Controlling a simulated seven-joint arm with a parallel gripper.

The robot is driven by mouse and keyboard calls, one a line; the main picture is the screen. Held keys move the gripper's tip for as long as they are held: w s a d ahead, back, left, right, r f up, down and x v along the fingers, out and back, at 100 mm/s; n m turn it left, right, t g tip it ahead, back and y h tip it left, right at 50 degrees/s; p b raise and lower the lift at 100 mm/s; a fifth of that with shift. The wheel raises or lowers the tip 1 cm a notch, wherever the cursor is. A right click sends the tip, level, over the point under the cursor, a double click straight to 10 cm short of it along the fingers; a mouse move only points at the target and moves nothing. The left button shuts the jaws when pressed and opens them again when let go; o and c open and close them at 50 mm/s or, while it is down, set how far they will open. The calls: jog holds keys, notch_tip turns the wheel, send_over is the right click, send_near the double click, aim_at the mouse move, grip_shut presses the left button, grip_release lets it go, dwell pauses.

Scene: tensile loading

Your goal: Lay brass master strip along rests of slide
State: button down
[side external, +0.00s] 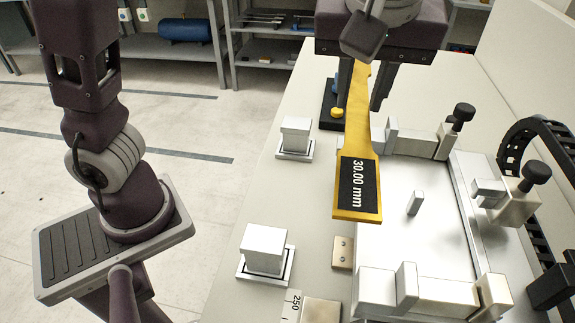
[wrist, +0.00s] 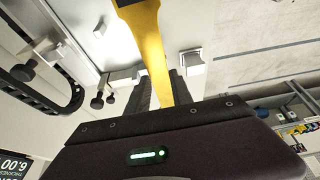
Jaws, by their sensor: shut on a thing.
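The brass master strip (side external: 369,130) is a yellow dog-bone bar with a black label reading "30.00 mm" on its wide near end. My gripper (side external: 364,95) is shut on its narrow part, and the near end reaches out toward the side camera. In the wrist view the strip (wrist: 150,45) passes between the dark fingers of my gripper (wrist: 160,88). The slide (side external: 390,220) is a silver plate with pale metal blocks, apparently the rests, at its far side (side external: 410,143) and near side (side external: 432,290). The strip's wide end appears over the slide's left edge; its clearance cannot be told.
Two white blocks on square bases stand left of the slide, one far (side external: 295,137) and one near (side external: 264,250). Black-knobbed clamps (side external: 520,195) stand at the right, beside a black cable chain (side external: 525,135). A small upright peg (side external: 415,203) rises from the plate.

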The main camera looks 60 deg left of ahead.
jog(key=s+a+f, duration=0.4)
jog(key=s+a, duration=0.2)
jog(key=a, duration=0.2)
notch_tip(320, 180, down, 10)
jog(key=shift+s, duration=0.2)
jog(key=c, duration=1.1)
grip_release()
jog(key=shift+f, duration=0.1)
